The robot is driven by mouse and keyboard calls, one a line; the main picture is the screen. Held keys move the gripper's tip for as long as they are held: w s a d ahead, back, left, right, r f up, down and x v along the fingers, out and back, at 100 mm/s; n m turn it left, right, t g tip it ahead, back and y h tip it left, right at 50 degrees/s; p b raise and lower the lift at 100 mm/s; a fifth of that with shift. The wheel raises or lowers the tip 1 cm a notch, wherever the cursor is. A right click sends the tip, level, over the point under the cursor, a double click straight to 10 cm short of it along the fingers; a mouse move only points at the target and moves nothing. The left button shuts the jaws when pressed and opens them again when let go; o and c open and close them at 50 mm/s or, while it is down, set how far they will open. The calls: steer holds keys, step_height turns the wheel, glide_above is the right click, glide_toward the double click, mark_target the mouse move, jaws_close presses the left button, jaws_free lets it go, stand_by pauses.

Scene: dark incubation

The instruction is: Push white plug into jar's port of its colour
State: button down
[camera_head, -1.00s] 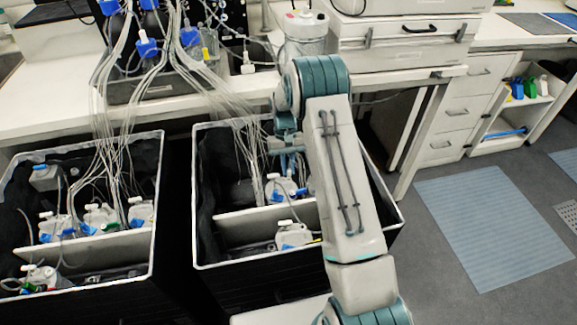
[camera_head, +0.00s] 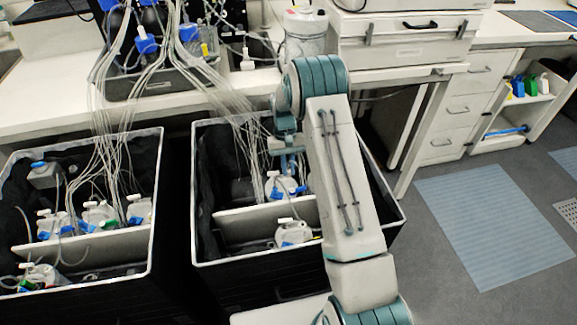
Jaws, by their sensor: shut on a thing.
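My gripper (camera_head: 290,168) points down into the right black bin, just above a whitish jar (camera_head: 279,186) with blue fittings behind the bin's divider. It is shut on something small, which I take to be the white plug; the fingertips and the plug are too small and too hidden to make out. I cannot tell whether the plug touches a port. A second whitish jar (camera_head: 293,233) with a white top stands in front of the divider, left of my arm.
The right bin (camera_head: 262,254) has raised walls and a pale divider (camera_head: 240,222). Thin tubes (camera_head: 228,112) hang into it from the bench. The left bin (camera_head: 150,215) holds several similar jars. A white bench (camera_head: 50,125) runs behind; floor at right is open.

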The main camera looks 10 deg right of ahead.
steer(key=shift+f, duration=0.1)
steer(key=c, duration=1.4)
jaws_free()
steer(key=v, duration=1.4)
steer(key=s+r+t+p, duration=0.2)
steer(key=s+r, duration=0.5)
steer(key=r, duration=0.4)
steer(key=s+r+t+p, duration=0.1)
steer(key=s+r, duration=0.1)
steer(key=s, duration=0.7)
steer(key=s+r+t+p, duration=0.1)
steer(key=s+r+t, duration=0.1)
steer(key=s, duration=0.7)
steer(key=s+r+t+p, duration=0.1)
steer(key=s+r, duration=0.2)
steer(key=s, duration=0.6)
steer(key=shift+r+t, duration=0.25)
steer(key=shift+t, duration=0.15)
